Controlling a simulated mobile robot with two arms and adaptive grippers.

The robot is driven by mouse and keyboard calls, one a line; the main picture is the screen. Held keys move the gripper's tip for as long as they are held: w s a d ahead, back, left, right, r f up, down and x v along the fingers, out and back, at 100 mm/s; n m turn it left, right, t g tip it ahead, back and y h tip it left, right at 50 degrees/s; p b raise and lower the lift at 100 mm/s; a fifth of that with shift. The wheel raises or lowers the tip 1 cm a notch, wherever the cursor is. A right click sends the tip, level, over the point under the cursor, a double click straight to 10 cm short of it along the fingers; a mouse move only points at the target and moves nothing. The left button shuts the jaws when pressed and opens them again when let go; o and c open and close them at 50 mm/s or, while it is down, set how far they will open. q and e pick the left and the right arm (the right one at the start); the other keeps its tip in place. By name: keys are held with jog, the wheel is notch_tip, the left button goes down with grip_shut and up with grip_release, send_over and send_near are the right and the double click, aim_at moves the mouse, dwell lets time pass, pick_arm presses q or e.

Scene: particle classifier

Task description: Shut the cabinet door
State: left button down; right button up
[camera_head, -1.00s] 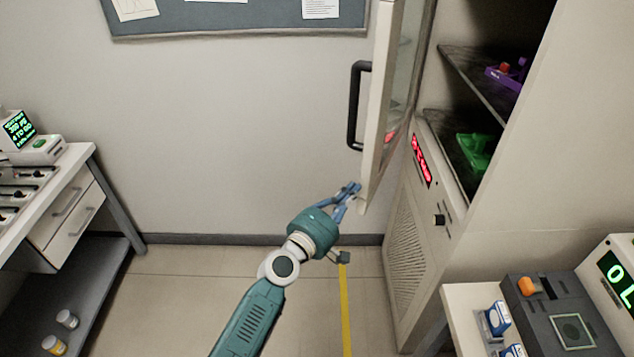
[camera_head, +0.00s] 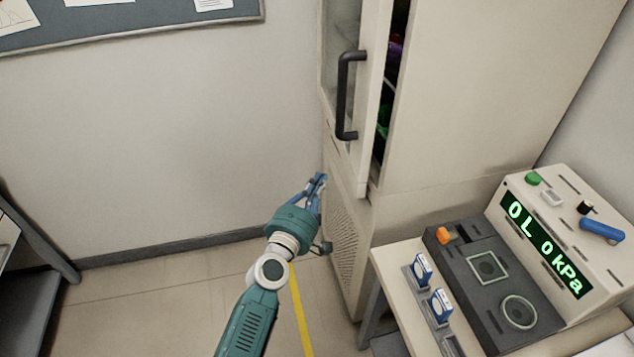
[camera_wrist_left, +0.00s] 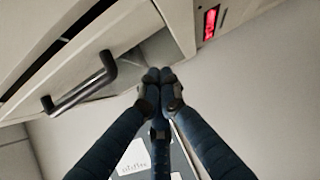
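The cabinet door (camera_head: 371,130) stands slightly ajar, with a narrow dark gap between it and the beige cabinet (camera_head: 480,90). Its black handle (camera_head: 341,95) faces left, and it also shows in the left wrist view (camera_wrist_left: 77,97). My left gripper (camera_head: 319,181) is at the door's lower part, below the handle. In the left wrist view its fingertips (camera_wrist_left: 160,75) are together with nothing between them, close to the door's edge; I cannot tell whether they touch it. My right gripper is out of view.
A bench with a dark device (camera_head: 470,265) and a pressure readout unit (camera_head: 545,245) stands at the right, close to the cabinet. Part of another bench (camera_head: 35,240) shows at the left edge. The floor (camera_head: 180,300) between is clear.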

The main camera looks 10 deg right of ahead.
pick_arm(q)
jog(key=v, duration=1.2)
